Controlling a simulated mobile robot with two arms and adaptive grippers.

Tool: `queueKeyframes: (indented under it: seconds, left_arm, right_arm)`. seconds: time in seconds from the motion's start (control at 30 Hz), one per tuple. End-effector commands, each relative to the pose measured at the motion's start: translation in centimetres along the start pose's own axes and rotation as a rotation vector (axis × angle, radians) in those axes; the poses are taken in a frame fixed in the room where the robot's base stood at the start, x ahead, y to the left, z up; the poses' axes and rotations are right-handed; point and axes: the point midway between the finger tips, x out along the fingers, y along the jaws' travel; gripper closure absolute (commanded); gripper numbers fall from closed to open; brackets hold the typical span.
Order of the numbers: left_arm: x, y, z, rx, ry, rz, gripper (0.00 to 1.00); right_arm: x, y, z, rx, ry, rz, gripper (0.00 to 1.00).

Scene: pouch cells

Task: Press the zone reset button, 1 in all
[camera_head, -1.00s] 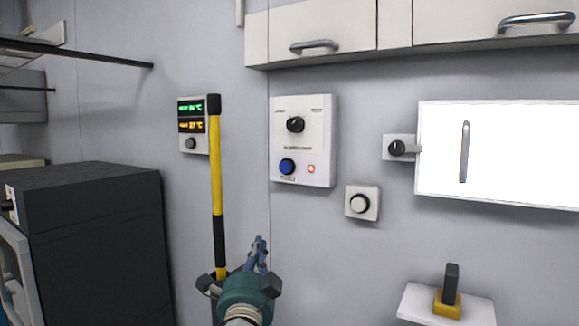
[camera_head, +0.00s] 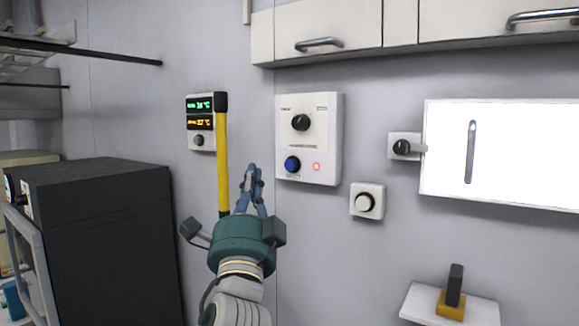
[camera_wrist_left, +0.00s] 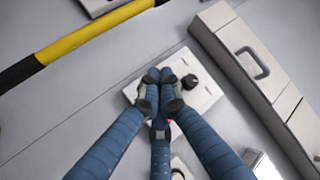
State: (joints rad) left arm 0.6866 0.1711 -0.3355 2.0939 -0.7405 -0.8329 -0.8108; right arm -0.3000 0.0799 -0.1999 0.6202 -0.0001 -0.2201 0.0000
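A white wall panel (camera_head: 334,145) carries a black knob (camera_head: 300,122), a round blue button (camera_head: 292,164) at its lower left and a small lit red lamp (camera_head: 316,167). The label under the blue button is too small to read. My left gripper (camera_head: 252,168) is raised left of the panel, apart from the blue button in the picture. In the left wrist view its blue fingers (camera_wrist_left: 160,76) meet at the tips, empty, in front of the panel (camera_wrist_left: 208,98); the blue button is hidden there. My right gripper is out of view.
A yellow and black pole (camera_head: 222,150) stands just left of the gripper, by a temperature display (camera_head: 200,121). A small box with a round white button (camera_head: 366,202) is below right of the panel. Cabinets (camera_head: 345,30) hang above; a black unit (camera_head: 100,240) stands left.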

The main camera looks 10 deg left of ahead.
Motion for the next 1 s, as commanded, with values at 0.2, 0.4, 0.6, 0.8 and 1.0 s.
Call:
queueKeyframes:
  seconds: [0.2,0.4,0.6,0.8,1.0]
  left_arm:
    - [1.2,1.1,-0.9,0.0,-0.001,0.001,1.0]
    - [3.2,2.6,-2.4,0.0,-0.001,0.001,1.0]
    - [4.9,3.8,-3.6,-0.002,-0.001,0.001,1.0]
    - [5.9,4.4,-4.3,0.0,0.0,0.0,1.0]
    - [6.1,4.4,-4.5,-0.001,0.0,0.0,1.0]
  right_arm:
    - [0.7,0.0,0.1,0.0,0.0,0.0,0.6]
    - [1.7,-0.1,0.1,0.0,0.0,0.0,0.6]
    - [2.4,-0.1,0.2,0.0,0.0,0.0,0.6]
    - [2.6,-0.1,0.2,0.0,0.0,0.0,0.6]
    - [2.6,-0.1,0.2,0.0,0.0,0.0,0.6]
